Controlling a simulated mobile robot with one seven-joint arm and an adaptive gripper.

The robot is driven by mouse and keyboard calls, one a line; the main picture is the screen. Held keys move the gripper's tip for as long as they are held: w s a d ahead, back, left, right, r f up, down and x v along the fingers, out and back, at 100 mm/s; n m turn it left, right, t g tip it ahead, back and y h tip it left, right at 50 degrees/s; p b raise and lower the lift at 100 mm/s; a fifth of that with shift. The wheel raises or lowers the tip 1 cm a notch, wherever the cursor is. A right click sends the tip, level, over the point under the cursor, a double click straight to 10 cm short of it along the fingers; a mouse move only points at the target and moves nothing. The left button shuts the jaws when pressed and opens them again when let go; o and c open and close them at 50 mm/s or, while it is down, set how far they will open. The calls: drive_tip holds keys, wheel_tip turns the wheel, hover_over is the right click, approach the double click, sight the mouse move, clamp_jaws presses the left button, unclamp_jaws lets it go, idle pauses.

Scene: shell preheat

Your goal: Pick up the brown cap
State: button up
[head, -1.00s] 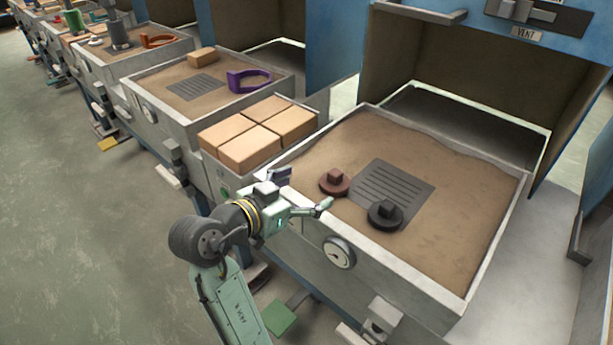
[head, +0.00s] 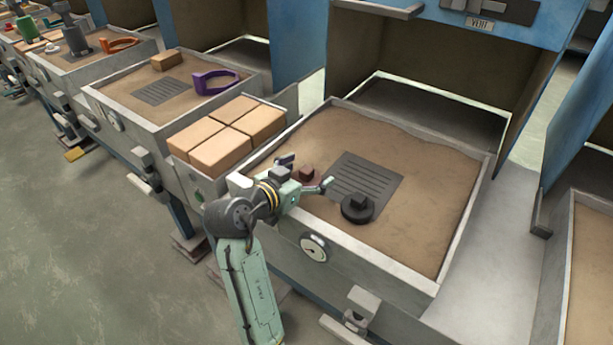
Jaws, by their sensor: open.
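The brown cap (head: 306,172) is a small reddish-brown disc with a square knob on top. It lies on the sand of the near tray, left of the dark slotted plate, and is partly hidden by my gripper. My gripper (head: 309,175) is open, with its fingers spread on either side of the cap in the picture. I cannot tell whether either finger touches it or how high they are above the sand.
A black cap (head: 357,209) with a square knob sits close by, at the lower edge of the slotted plate (head: 365,178). The sand tray's pale rim (head: 385,272) runs in front. Tan blocks (head: 222,151) stand to the left. The sand on the right is clear.

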drive_tip(key=shift+c, duration=0.5)
drive_tip(key=c, duration=1.6)
